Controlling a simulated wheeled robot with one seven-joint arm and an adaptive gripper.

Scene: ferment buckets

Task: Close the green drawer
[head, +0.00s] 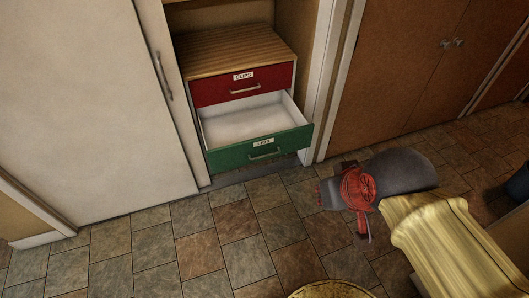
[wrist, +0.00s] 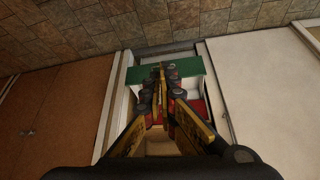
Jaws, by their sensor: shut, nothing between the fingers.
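The green drawer (head: 259,149), labelled LIDS, is pulled out of the low cabinet, and its white inside shows empty. In the wrist view, which is upside down, its green front (wrist: 190,67) lies beyond the fingers, partly hidden by them. My gripper (head: 324,194) is in front and to the right of the drawer in the head view, pointing left towards it, with a gap of floor visible between. In the wrist view my gripper (wrist: 160,72) has its fingertips together and nothing between them.
A red drawer (head: 243,84) above the green one is shut, under a striped wooden top (head: 232,50). A white door (head: 85,110) stands left and brown cupboard doors (head: 410,70) right.

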